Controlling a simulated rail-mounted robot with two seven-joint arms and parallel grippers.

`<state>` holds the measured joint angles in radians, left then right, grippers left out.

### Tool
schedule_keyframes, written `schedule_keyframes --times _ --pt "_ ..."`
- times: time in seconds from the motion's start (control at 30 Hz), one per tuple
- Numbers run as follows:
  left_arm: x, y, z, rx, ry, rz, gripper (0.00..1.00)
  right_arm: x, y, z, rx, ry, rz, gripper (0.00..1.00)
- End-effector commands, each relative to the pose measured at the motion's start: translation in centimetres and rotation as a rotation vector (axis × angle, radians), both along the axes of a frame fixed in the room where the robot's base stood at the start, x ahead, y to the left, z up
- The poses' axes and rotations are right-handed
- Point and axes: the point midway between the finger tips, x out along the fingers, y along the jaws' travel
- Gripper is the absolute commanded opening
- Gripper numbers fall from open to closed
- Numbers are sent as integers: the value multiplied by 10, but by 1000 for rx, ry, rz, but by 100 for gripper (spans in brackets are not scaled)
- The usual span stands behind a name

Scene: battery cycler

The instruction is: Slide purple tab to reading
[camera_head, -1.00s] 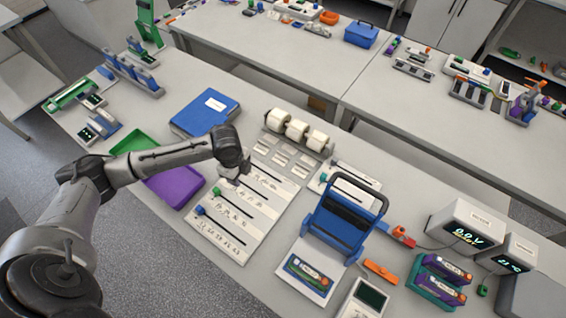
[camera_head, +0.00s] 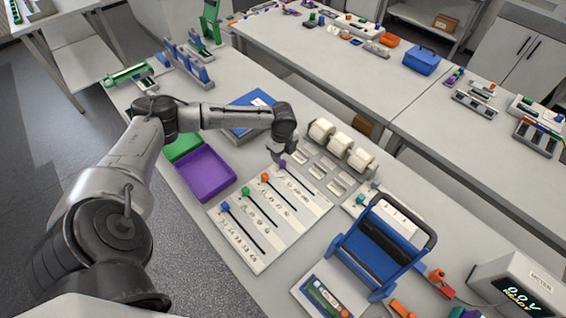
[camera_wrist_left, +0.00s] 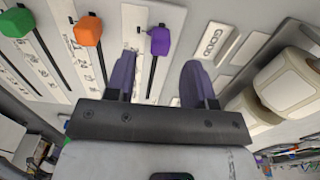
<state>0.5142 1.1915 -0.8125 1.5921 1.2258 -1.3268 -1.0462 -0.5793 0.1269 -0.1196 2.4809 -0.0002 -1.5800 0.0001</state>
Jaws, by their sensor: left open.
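The purple tab (camera_head: 282,165) sits at the upper end of its slot on the white slider board (camera_head: 240,262). In the left wrist view the purple tab (camera_wrist_left: 159,40) shows beyond and between the two fingers of my left gripper (camera_wrist_left: 158,75), which is open and empty. In the head view my left gripper (camera_head: 277,157) hangs over the board's upper end, close to the purple tab, its fingers mostly hidden. Orange (camera_head: 265,178), green (camera_head: 245,191) and blue (camera_head: 225,206) tabs sit at the upper ends of the neighbouring slots. My right gripper is not in view.
White rolls (camera_head: 340,146) stand right of the purple tab. A purple tray (camera_head: 207,173) and a blue binder (camera_head: 240,128) lie left of and behind the board. A blue holder with a black frame (camera_head: 380,240) stands to the right.

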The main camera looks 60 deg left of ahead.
Motion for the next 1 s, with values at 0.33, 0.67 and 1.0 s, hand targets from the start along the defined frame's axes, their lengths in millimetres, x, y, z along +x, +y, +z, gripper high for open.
schedule_keyframes --times 0.33,0.67,1.0 --pt "0 0 -43 0 1 1 49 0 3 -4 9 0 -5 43" --pt "0 0 -50 0 0 0 49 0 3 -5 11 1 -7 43" --pt "0 0 -50 0 0 0 31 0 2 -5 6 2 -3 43"
